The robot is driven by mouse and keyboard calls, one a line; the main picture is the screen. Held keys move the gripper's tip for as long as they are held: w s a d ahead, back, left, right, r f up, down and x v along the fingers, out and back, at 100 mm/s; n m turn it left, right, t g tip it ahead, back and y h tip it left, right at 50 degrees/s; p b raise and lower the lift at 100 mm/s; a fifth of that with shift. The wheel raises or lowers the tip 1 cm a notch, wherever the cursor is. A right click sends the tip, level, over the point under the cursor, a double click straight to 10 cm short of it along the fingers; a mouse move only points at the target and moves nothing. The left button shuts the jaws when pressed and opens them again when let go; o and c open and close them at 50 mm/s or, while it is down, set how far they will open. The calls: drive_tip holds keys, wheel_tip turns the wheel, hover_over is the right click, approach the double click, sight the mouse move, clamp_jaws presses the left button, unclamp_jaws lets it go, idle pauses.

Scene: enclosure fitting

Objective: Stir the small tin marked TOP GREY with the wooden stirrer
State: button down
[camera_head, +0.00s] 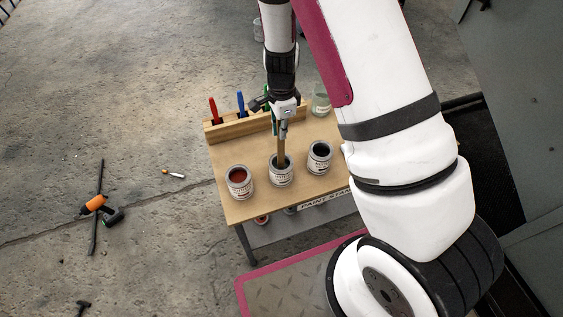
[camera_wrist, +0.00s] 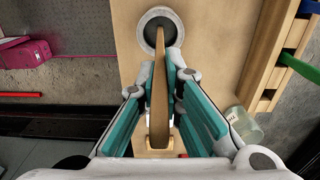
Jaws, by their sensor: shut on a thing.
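My gripper (camera_head: 283,122) is shut on the wooden stirrer (camera_head: 281,150) and holds it nearly upright over the middle tin (camera_head: 280,172). The stirrer's lower end is inside the mouth of that tin, which holds grey paint. In the wrist view the stirrer (camera_wrist: 160,95) runs between the teal fingers (camera_wrist: 160,110) to the grey tin (camera_wrist: 160,30). A tin with red-brown paint (camera_head: 239,182) stands to the left and a tin with dark paint (camera_head: 319,157) to the right. The label wording is too small to read.
The tins stand on a wooden-topped paint stand (camera_head: 215,160). A wooden rack (camera_head: 228,130) with red and blue handled tools runs along its back edge. A glass jar (camera_head: 321,103) stands at the back right. Tools, including an orange one (camera_head: 95,204), lie on the floor at left.

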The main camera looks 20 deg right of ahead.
drive_tip(key=shift+r+p, duration=0.4)
drive_tip(key=shift+r, duration=1.5)
drive_tip(key=shift+r+p, duration=0.55)
drive_tip(key=shift+r, duration=1.95)
drive_tip(key=shift+w, duration=0.15)
